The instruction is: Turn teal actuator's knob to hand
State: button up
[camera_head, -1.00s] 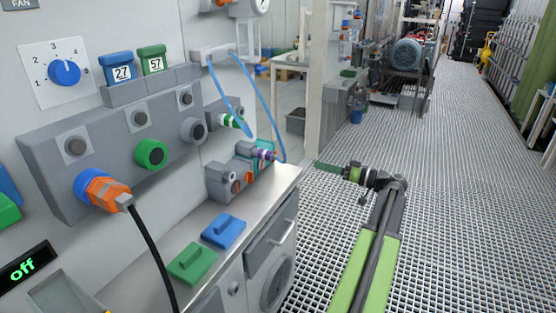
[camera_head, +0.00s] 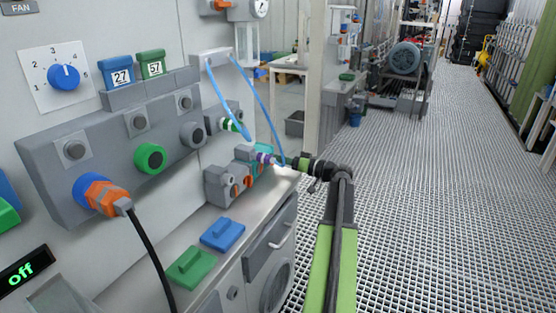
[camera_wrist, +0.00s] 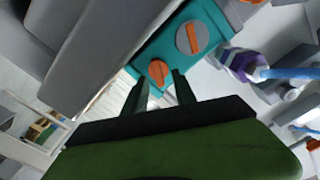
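The teal actuator (camera_head: 263,168) sits on the counter at the wall, partly hidden behind grey boxes and a purple-white fitting in the head view. In the wrist view the teal actuator (camera_wrist: 203,62) shows its face, with a small orange knob (camera_wrist: 157,71) and a grey disc with an orange bar (camera_wrist: 191,37). My gripper (camera_wrist: 160,76) is open, its two dark fingers apart and pointing at the small orange knob. I cannot tell whether they touch it. In the head view my gripper (camera_head: 285,163) reaches left over the counter's edge to the actuator.
A purple-white fitting (camera_wrist: 241,66) with a blue hose lies right of the actuator in the wrist view. Grey boxes with orange knobs (camera_head: 227,185) stand nearer. Blue hoses (camera_head: 265,105) hang above. The grated floor to the right is clear.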

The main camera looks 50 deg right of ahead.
jog(key=shift+c, duration=0.3)
grip_shut()
jog(key=n, duration=0.4)
jog(key=shift+s+a, duration=0.1)
jog(key=shift+a, duration=0.1)
jog(key=shift+o, duration=0.3)
grip_release()
jog(key=v, duration=1.7)
jog(key=shift+s, duration=0.25)
